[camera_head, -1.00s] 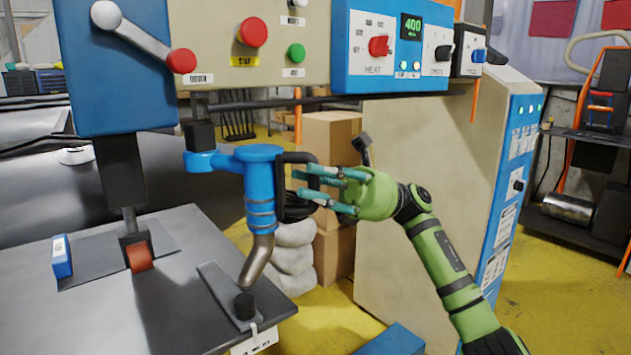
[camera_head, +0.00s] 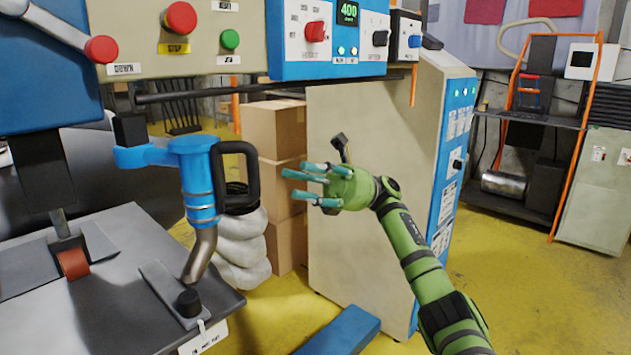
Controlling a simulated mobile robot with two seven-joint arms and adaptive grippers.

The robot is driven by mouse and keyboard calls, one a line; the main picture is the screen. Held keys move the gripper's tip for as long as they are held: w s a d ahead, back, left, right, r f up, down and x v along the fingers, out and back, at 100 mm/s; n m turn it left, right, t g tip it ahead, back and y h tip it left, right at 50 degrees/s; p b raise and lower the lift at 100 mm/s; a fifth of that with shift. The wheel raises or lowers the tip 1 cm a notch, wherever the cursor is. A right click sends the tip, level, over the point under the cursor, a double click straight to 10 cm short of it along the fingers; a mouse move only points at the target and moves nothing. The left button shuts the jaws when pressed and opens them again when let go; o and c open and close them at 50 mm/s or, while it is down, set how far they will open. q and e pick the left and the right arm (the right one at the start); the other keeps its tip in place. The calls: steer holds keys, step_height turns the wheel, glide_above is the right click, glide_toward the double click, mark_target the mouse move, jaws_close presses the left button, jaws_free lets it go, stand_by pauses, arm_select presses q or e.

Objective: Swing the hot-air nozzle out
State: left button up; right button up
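The hot-air nozzle has a blue body (camera_head: 200,180) on a blue bracket, with a black loop handle (camera_head: 252,176) on its right side. Its bent metal tube (camera_head: 201,256) slants down to the left, its lower end close to a black knob (camera_head: 189,302) on a strip on the dark work table. My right gripper (camera_head: 300,187) is to the right of the handle, fingers pointing left and spread apart. It is empty, with a visible gap to the handle. My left gripper is not in view.
The control panel (camera_head: 265,40) with knobs and buttons hangs above the nozzle. Cardboard boxes (camera_head: 275,130) and white sacks (camera_head: 240,250) stand behind it. A large beige cabinet (camera_head: 365,190) is behind my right arm. A blue block (camera_head: 340,330) lies low in front. Yellow floor is open at right.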

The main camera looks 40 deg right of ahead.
steer(key=shift+v, duration=1.3)
steer(key=shift+o, duration=0.4)
